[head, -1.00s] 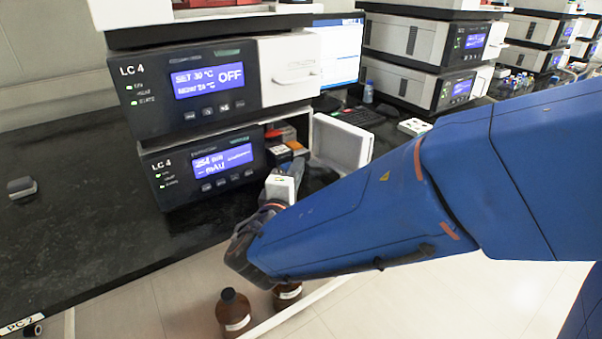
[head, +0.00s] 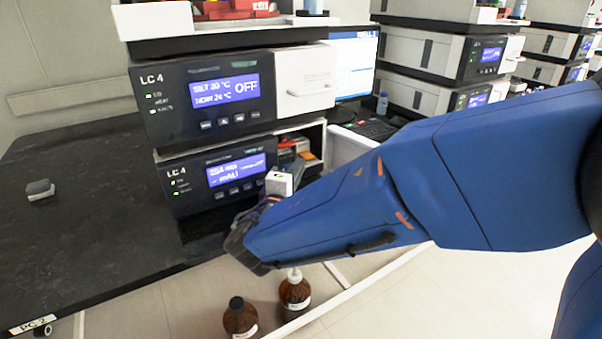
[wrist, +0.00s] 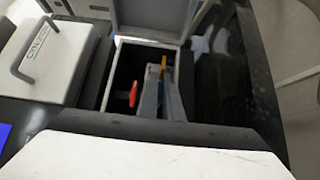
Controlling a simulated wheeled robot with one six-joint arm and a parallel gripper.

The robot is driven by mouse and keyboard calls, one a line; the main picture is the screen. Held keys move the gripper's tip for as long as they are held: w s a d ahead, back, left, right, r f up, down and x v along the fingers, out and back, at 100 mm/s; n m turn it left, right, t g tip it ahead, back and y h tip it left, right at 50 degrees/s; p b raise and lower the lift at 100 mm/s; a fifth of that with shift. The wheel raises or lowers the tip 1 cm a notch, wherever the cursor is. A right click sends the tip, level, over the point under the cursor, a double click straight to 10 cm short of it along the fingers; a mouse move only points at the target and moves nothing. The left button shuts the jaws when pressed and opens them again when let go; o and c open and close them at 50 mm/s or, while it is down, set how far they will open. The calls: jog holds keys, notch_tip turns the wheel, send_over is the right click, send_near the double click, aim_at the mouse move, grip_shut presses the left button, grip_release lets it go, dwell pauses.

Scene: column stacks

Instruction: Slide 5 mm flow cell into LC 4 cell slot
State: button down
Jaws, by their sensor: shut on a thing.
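The lower LC 4 unit (head: 218,178) has its cell compartment open at its right front. In the wrist view the compartment (wrist: 112,80) shows a red part (wrist: 133,95), grey upright parts and an orange-yellow part (wrist: 163,65). I cannot clearly make out the slot itself. My gripper (head: 271,197) is shut on a white block, which I take to be the 5 mm flow cell (head: 280,182), in front of the compartment and apart from it. The block's white face (wrist: 150,160) fills the bottom of the wrist view. Its label is not readable, and the fingertips are mostly hidden.
The compartment's white door (head: 347,146) hangs open at the right. An upper LC 4 unit (head: 190,110) stands above. Brown bottles (head: 295,290) stand below the bench edge. The black bench (head: 85,220) is largely clear at the left.

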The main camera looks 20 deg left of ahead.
aim_at(292, 162)
jog(key=shift+w+a+f, duration=0.1)
jog(key=shift+w+a, duration=0.95)
jog(key=shift+a, duration=0.1)
jog(key=c, duration=1.8)
grip_release()
jog(key=shift+c, duration=0.2)
jog(key=shift+f, duration=0.1)
jog(key=s, duration=1.7)
jog(key=shift+s+d, duration=0.25)
jog(key=shift+d, duration=0.1)
